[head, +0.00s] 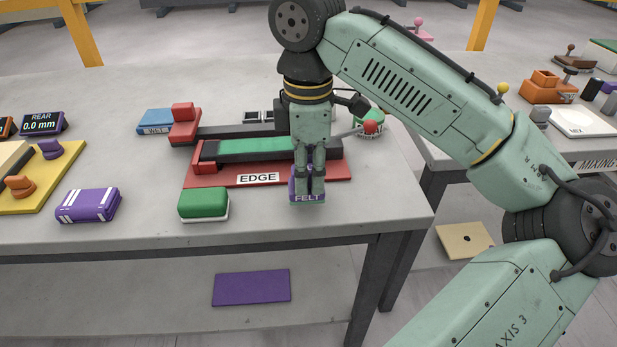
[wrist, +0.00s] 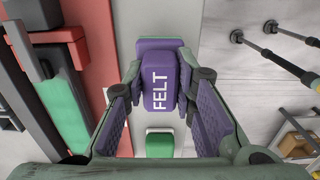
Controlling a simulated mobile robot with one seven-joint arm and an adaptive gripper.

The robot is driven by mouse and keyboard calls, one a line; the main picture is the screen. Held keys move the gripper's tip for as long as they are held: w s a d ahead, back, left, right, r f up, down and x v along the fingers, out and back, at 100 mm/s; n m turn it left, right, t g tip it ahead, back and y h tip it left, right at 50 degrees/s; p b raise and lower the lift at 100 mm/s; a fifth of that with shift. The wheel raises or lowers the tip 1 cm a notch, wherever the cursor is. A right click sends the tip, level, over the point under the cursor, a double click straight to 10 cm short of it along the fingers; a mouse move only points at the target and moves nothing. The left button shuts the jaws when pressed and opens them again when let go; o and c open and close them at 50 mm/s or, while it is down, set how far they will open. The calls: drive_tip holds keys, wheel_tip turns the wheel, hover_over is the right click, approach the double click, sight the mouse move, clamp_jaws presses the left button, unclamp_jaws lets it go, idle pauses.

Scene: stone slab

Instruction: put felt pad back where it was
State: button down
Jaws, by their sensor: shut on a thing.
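The felt pad (head: 307,199) is a small purple block marked FELT, at the front right of the stone-grey table. My gripper (head: 309,178) points straight down and is shut on it. In the wrist view the felt pad (wrist: 158,80) sits between the two fingers, lettering facing the camera. Whether its underside touches the tabletop cannot be told. It is just in front of the red base plate (head: 220,182) marked EDGE, which carries a green strip (head: 252,146) in a dark holder. Part of that fixture is hidden behind my gripper.
A green-and-white block (head: 203,203) stands left of the felt pad; a purple striped block (head: 88,205) lies farther left. A red-knobbed item (head: 370,127) is behind right. The table's front edge is close. A purple mat (head: 252,288) lies on the lower shelf. Bare tabletop shows between blocks.

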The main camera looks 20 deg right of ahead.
sight(309, 168)
drive_tip(key=shift+f, duration=1.1)
drive_tip(key=shift+f, duration=0.1)
drive_tip(key=c, duration=1.3)
unclamp_jaws()
wheel_tip(309, 168, up, 12)
drive_tip(key=shift+r, duration=0.15)
